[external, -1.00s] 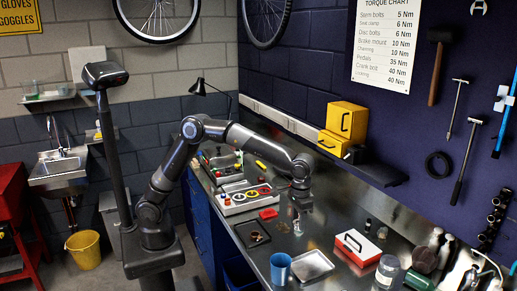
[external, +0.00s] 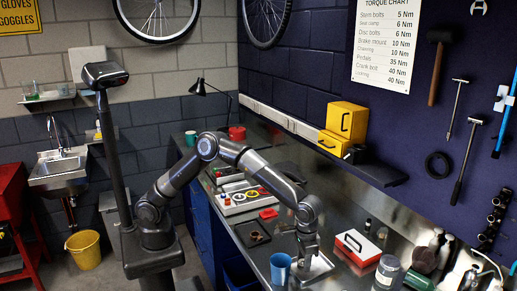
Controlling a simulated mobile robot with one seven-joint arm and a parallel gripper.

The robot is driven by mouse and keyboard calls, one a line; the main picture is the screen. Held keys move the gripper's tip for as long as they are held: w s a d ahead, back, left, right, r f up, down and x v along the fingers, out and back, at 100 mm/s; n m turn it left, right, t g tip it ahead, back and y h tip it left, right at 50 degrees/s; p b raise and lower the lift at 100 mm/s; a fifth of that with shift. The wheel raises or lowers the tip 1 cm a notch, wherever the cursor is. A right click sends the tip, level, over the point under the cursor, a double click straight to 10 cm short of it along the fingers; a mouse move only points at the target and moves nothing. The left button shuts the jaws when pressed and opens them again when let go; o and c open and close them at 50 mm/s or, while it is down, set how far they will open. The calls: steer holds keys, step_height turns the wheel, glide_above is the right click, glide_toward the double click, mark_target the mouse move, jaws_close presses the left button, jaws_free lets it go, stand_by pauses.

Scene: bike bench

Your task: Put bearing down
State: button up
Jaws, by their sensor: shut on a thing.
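My gripper (external: 303,263) points down over the shallow silver tray (external: 324,266) on the metal bench, just right of the blue cup (external: 280,267). It is shut on the bearing, but the bearing is too small and too covered by the fingers to make out. My gripper and wrist hide the left part of the tray. I cannot tell whether the bearing touches the tray floor.
A dark tray (external: 252,234), a red dish (external: 268,213) and a holder with coloured rings (external: 240,198) lie farther back. The blue cup is close beside my gripper.

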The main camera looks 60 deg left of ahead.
steer(key=shift+f, duration=0.8)
steer(key=o, duration=1.1)
steer(key=shift+f, duration=0.15)
steer(key=shift+c, duration=0.2)
